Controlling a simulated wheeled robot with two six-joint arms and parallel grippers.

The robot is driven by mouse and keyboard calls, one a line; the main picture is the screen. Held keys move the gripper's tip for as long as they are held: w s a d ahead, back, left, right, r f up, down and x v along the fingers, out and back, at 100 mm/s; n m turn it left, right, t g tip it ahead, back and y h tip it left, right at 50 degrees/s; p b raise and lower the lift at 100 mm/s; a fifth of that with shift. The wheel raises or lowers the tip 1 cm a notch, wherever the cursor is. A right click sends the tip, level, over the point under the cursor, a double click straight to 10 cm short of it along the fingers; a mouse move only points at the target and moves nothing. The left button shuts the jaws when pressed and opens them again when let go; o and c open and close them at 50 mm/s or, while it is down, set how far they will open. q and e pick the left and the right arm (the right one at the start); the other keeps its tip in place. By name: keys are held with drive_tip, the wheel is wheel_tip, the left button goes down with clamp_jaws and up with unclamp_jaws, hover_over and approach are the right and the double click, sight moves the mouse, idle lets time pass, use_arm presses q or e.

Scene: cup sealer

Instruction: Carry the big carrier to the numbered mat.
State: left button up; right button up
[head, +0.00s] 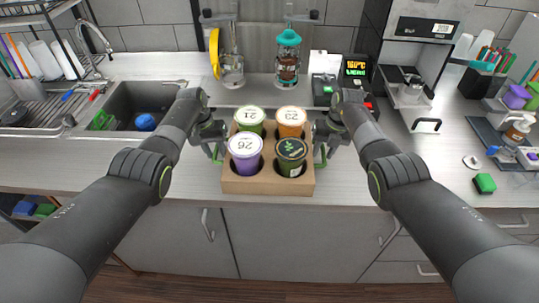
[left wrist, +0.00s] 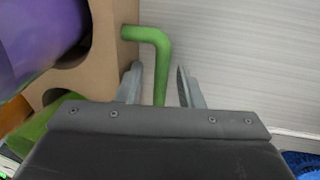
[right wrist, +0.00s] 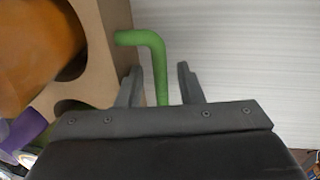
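The big carrier (head: 268,187) is a brown cardboard box with several lidded cups in its holes, standing on the counter near its front edge. Its cups are a purple one (head: 246,165) marked 26, a dark green one, a light green one marked 21 and an orange one marked 25 or similar. A green bent handle sticks out at each side. My left gripper (left wrist: 158,88) has its fingers apart on either side of the left handle (left wrist: 160,65). My right gripper (right wrist: 158,88) likewise straddles the right handle (right wrist: 159,60), fingers apart. No numbered mat is clearly recognisable.
A sink (head: 140,108) and dish rack lie to the left. Bottles, a display unit (head: 356,68) and a machine (head: 412,75) stand behind and right. A dark mat (head: 480,124) with small items is at the far right. A green sponge (head: 485,183) lies right; the front counter is mostly free.

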use_arm(q)
drive_tip(key=shift+d+f, duration=0.1)
drive_tip(key=shift+f, duration=0.25)
use_arm(e)
drive_tip(key=shift+a+f, duration=0.1)
drive_tip(key=shift+f, duration=0.2)
use_arm(q)
drive_tip(key=shift+c, duration=0.2)
use_arm(e)
drive_tip(key=shift+c, duration=0.2)
use_arm(q)
clamp_jaws()
use_arm(e)
clamp_jaws()
use_arm(q)
drive_tip(key=shift+w+r, duration=0.15)
use_arm(e)
drive_tip(key=shift+w+r, duration=0.15)
drive_tip(key=shift+w, duration=0.05)
